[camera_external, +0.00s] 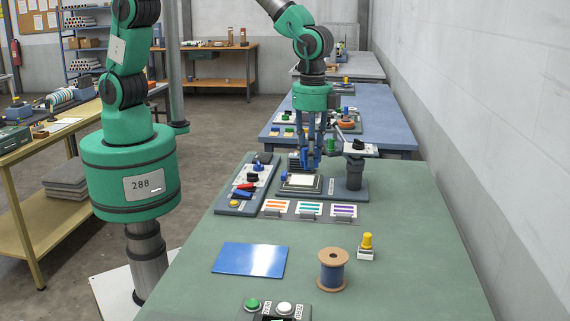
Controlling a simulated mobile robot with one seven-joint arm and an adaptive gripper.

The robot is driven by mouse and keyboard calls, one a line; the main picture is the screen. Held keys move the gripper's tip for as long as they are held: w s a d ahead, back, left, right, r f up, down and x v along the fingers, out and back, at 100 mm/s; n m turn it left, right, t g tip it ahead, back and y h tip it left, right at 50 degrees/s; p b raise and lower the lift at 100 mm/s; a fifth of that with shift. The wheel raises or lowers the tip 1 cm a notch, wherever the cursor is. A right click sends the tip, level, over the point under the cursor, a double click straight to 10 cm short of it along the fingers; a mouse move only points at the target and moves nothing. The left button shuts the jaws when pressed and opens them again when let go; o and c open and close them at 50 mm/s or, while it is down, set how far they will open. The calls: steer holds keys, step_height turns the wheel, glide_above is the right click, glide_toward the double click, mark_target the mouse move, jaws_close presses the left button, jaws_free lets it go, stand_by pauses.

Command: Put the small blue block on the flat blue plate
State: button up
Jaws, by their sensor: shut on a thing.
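The flat blue plate (250,260) lies on the green tabletop, left of centre near the front. Its surface is bare. My gripper (311,163) points down at the far part of the table, well behind the plate and above the press unit (301,184). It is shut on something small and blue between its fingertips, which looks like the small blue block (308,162). The fingers partly hide it, and its exact shape is hard to tell.
A wooden spool (332,270) stands right of the plate, beside a yellow-topped part (366,247). A button box (282,308) sits in front. A switch panel (247,186) and striped cards (309,209) lie behind the plate. The table's right side is clear.

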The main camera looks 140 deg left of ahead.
steer(key=s+d+f+m+b, duration=0.15)
steer(key=s+d, duration=0.25)
steer(key=d, duration=0.4)
steer(key=s+d+f+m+b, duration=0.1)
steer(key=s+d+m, duration=0.25)
steer(key=d, duration=0.45)
steer(key=s+d+f+m+b, duration=0.1)
steer(key=s+d, duration=0.3)
steer(key=d, duration=0.4)
step_height(320, 180, down, 9)
steer(key=shift+a, duration=0.15)
steer(key=b, duration=0.1)
glide_above(253, 258)
steer(key=shift+f, duration=0.75)
steer(key=shift+f+b, duration=0.45)
steer(key=shift+f, duration=1.35)
steer(key=shift+f, duration=0.1)
